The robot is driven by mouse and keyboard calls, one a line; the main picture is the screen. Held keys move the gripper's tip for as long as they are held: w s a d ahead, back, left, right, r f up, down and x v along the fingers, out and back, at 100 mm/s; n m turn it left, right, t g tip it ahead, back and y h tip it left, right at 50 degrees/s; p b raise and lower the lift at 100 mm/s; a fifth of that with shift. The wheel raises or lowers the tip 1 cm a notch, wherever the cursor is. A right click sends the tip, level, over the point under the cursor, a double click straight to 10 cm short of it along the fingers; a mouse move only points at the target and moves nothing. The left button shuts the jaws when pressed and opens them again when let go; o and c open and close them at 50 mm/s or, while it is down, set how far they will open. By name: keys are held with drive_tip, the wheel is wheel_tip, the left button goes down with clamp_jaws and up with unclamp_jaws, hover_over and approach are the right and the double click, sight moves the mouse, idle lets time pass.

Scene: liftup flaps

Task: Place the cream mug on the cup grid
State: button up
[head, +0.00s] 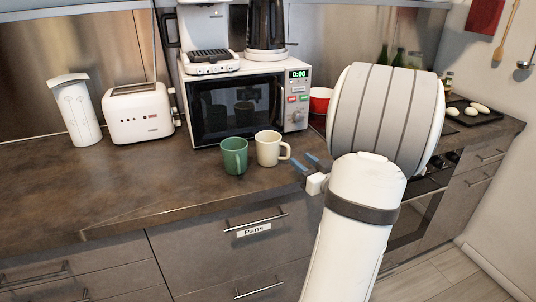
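The cream mug (268,149) stands upright on the brown countertop (120,180) in front of the microwave, with its handle to the right. My gripper (307,164) is just right of the handle, its two blue fingertips pointing toward the mug. The fingertips look apart with nothing between them, and I see a small space between them and the handle. The cup grid (209,56) is the dark slotted top of the white coffee machine's base, on top of the microwave. No cup stands on it.
A green mug (234,156) stands close left of the cream mug. The microwave (247,104) carries the coffee machine (205,28) and a black kettle (266,25). A red bowl (320,100) is partly hidden by my arm.

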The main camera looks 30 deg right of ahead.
sight(273, 150)
drive_tip(key=w, duration=0.6)
drive_tip(key=shift+w+d+f, duration=0.1)
drive_tip(key=shift+d+f, duration=0.1)
drive_tip(key=shift+c, duration=0.3)
clamp_jaws()
